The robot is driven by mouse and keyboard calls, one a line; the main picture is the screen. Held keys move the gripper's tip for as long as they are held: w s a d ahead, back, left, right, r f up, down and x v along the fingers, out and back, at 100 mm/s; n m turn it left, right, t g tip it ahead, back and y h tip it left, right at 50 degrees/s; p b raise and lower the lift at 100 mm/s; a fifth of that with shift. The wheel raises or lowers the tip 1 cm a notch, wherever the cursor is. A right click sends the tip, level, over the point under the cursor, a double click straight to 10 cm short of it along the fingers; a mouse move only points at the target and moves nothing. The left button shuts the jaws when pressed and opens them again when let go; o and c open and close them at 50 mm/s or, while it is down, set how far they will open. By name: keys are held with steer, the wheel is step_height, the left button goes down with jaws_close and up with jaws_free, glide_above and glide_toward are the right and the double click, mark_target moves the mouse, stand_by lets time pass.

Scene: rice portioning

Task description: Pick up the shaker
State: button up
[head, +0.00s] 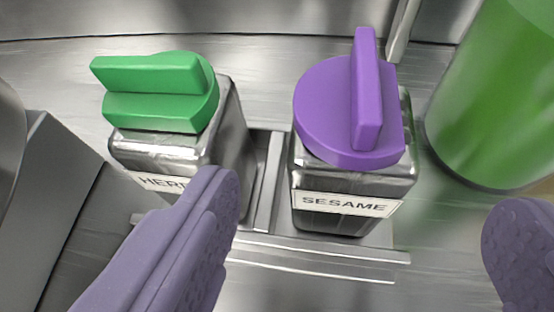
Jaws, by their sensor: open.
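Two square metal shakers stand upright side by side in a metal holder. The left shaker (237,130) has a green lid (165,92) with a raised grip and a label reading "HERB", its end covered by my finger. The right shaker (345,185) has a purple lid (325,115) with a raised grip and a label reading "SESAME". My gripper (365,222) is open, with one purple-grey finger at lower left and the other at the right edge. The sesame shaker lies between the fingers in the picture, with no visible contact. The left finger overlaps the herb shaker's lower part.
A metal holder (320,262) surrounds the shakers' bases. A tall green cylinder (495,110) stands close at the right. A grey metal container (50,190) is at the left edge. A thin metal bar (402,28) rises behind the sesame shaker. The steel counter (265,62) behind is clear.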

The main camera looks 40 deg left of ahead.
mark_target(350, 186)
steer(key=b+x, duration=0.1)
steer(key=x, duration=0.2)
steer(key=b+x, duration=0.2)
steer(key=x, duration=0.2)
steer(key=shift+s+a+f, duration=0.1)
steer(key=shift+f, duration=0.35)
steer(key=shift+w+a+f+b, duration=0.1)
steer(key=shift+w+a+b, duration=0.05)
steer(key=shift+w+b, duration=0.2)
steer(key=shift+c, duration=0.3)
steer(key=c, duration=1.2)
steer(key=shift+o, duration=0.2)
